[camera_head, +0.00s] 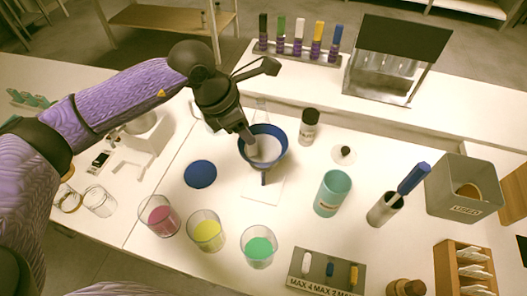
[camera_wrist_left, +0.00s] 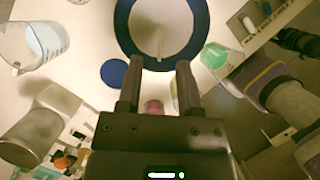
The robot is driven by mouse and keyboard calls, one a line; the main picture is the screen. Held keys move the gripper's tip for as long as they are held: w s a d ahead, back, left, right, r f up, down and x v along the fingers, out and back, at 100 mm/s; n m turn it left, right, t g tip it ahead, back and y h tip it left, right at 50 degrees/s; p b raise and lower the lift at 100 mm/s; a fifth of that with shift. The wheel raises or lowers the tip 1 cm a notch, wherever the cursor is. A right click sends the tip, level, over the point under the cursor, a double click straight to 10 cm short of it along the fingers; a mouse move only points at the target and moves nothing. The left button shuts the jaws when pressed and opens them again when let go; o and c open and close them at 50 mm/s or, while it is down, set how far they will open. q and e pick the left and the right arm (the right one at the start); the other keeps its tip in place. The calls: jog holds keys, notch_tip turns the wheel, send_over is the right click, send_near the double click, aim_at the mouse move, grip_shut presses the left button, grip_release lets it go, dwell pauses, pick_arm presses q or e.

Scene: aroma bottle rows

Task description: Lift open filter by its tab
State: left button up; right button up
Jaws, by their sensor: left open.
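The blue funnel (camera_head: 283,146) stands upright over a white base (camera_head: 262,190), with its stem pointing down. The pale filter (camera_head: 266,151) sits inside the funnel. In the left wrist view the funnel's blue rim (camera_wrist_left: 124,30) circles the filter (camera_wrist_left: 158,22), which shows a thin line or fold down its middle. I cannot make out the tab clearly. My left gripper (camera_head: 250,139) is over the funnel's rear left rim, fingers pointing down. My right gripper is not in view.
Cups of pink (camera_head: 159,217), yellow (camera_head: 206,232) and green (camera_head: 258,247) stand in front. A blue disc (camera_head: 200,174) lies left of the funnel. A dark-capped jar (camera_head: 309,126) and a teal container (camera_head: 332,194) stand to the right. A grey bin (camera_head: 465,190) is farther right.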

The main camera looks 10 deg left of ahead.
aim_at(263, 153)
pick_arm(q)
jog(key=x, duration=0.4)
jog(key=shift+d, duration=0.2)
grip_shut()
